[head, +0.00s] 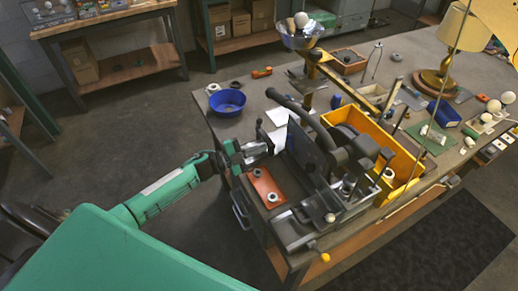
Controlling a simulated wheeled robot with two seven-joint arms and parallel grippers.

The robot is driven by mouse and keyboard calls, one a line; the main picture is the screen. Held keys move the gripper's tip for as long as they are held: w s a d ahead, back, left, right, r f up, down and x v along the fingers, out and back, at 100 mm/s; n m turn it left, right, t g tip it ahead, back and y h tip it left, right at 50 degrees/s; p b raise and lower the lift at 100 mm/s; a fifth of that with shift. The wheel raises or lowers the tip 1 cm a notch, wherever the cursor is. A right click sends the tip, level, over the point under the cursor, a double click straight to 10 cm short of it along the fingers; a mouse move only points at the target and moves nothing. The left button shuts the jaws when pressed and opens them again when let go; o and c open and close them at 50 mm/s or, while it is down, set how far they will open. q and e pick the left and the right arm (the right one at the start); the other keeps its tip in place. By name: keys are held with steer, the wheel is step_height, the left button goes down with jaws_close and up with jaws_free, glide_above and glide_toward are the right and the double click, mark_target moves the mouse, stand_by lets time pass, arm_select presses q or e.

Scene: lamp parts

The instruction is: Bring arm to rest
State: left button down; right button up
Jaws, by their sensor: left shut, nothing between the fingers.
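My left arm comes in from the lower left in green. Its grey gripper (258,151) is shut and empty at the left edge of the workbench (248,104). It is just above and behind a flat orange-red plate (266,189) with round fittings, close to a white sheet at the dark machine's side. I cannot tell whether the fingertips touch anything. My right gripper is not in view.
A dark machine (318,165) and a yellow bin (404,160) crowd the bench's front. A blue bowl (228,103) sits at its left edge. A brass lamp (437,79) stands at the back right. The floor left of the bench is open.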

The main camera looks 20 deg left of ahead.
arm_select(q)
steer(key=n+t+y, duration=0.1)
steer(key=d+n+y, duration=0.1)
steer(key=n, duration=0.1)
steer(key=s+n+t+y, duration=0.1)
steer(key=n+y, duration=0.1)
steer(key=shift+d+f+t, duration=0.2)
steer(key=shift+d+t, duration=0.1)
steer(key=shift+d, duration=0.1)
steer(key=s+n+y, duration=0.2)
steer(key=s+f+n+y, duration=0.1)
steer(key=n+y, duration=0.1)
steer(key=s+n+g+y, duration=0.1)
steer(key=s+n+y, duration=0.1)
steer(key=n+y, duration=0.1)
steer(key=shift+s+a+f, duration=0.1)
steer(key=shift+s+f, duration=0.2)
steer(key=shift+f, duration=0.1)
steer(key=s+n+g+y, duration=0.3)
steer(key=s+n+g, duration=0.55)
steer(key=s, duration=1.75)
step_height(320, 180, down, 31)
steer(key=s+m+g, duration=0.1)
steer(key=m+g, duration=0.2)
steer(key=g, duration=0.1)
steer(key=s+a+f+g, duration=0.1)
steer(key=s+a+f, duration=0.2)
steer(key=s+f, duration=1.6)
steer(key=shift+s+f, duration=0.3)
steer(key=shift+f, duration=0.4)
